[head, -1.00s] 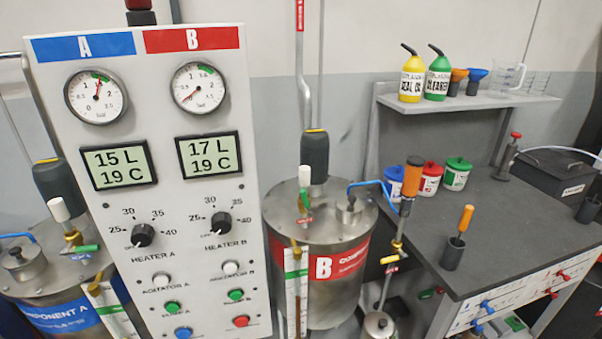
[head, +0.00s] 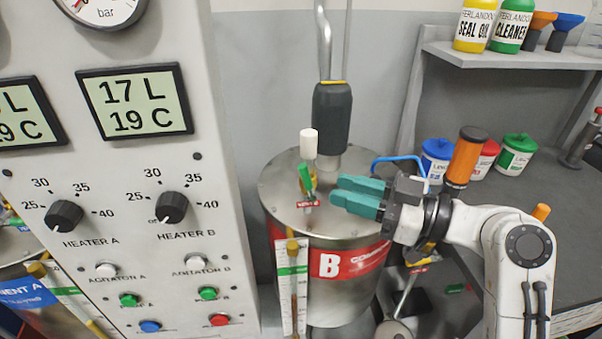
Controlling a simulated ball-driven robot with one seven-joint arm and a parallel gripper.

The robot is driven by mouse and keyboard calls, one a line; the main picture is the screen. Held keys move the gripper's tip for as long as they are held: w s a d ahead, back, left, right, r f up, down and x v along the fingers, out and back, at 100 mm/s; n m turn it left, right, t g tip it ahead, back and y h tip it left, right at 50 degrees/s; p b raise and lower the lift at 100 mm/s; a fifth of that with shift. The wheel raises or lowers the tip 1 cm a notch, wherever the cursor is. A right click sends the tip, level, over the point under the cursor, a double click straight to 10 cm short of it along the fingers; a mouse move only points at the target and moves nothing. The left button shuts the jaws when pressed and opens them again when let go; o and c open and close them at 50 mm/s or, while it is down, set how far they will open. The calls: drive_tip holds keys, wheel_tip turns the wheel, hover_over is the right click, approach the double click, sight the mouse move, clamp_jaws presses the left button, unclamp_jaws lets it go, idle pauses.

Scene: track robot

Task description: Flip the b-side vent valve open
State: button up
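The b-side vent valve has a green lever (head: 306,179) that runs steeply up and down in the picture. It sits below a white cylindrical cap (head: 308,143) on the lid of the steel B tank (head: 285,185). A red tag (head: 306,204) lies at the valve's foot. My gripper (head: 336,189) comes in from the right over the lid, its teal fingers pointing left at the lever. The fingertips look a little right of the lever, and I see no grip on it.
The control panel (head: 130,225) stands close on the left. A dark grey cylinder on a pipe (head: 332,115) rises behind the valve. The bench (head: 545,185) is on the right.

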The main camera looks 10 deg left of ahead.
sight(311, 182)
drive_tip(key=p+x, duration=0.2)
drive_tip(key=x, duration=0.7)
drive_tip(key=shift+a, duration=0.2)
drive_tip(key=shift+c, duration=0.3)
clamp_jaws()
